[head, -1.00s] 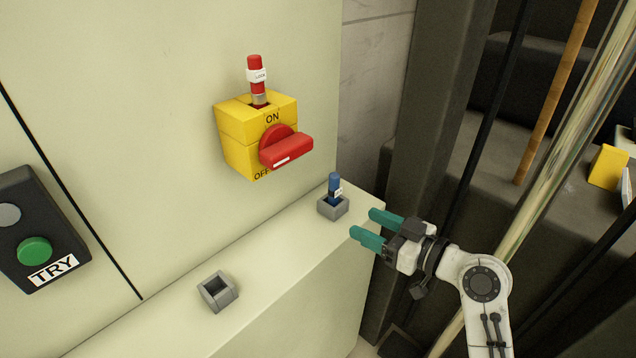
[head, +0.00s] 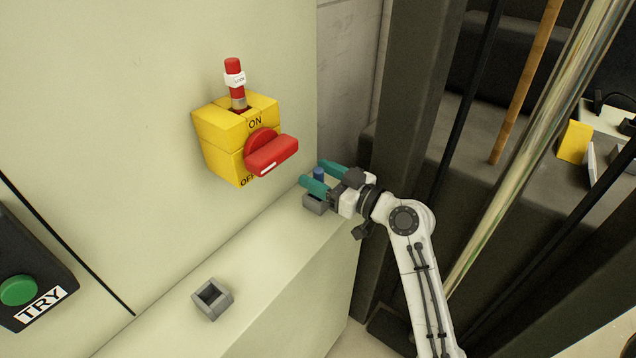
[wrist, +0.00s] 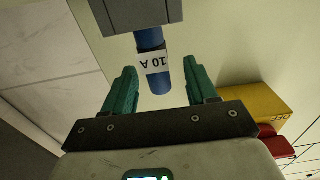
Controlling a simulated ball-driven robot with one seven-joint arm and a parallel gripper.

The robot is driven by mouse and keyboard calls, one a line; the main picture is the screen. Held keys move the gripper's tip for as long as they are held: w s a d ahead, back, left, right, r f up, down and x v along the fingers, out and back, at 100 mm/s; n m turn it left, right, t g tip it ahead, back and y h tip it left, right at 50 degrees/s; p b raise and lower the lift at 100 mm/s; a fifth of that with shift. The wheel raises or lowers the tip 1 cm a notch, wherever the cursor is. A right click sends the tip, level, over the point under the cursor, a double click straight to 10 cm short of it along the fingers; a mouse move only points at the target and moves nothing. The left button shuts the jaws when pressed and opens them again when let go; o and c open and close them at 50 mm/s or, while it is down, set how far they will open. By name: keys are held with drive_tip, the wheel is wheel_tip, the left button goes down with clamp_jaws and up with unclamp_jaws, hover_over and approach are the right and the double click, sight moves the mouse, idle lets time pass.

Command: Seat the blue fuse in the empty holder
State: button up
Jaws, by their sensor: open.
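The blue fuse (wrist: 157,82), with a white "10 A" label, stands in a grey holder (head: 314,205) at the far end of the ledge. In the head view only a small part of the fuse (head: 319,175) shows between my fingers. My gripper (head: 317,174) is open, with its green fingers on either side of the fuse. In the wrist view a gap shows between the fuse and each finger of my gripper (wrist: 160,88). The empty grey holder (head: 211,299) sits on the ledge nearer the front, left of my gripper.
A dark panel with a green button (head: 18,290) is at the left. The ledge (head: 262,262) between the holders is clear.

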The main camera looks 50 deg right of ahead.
drive_tip(key=shift+w, duration=1.3)
drive_tip(key=shift+c, duration=0.3)
drive_tip(key=c, duration=1)
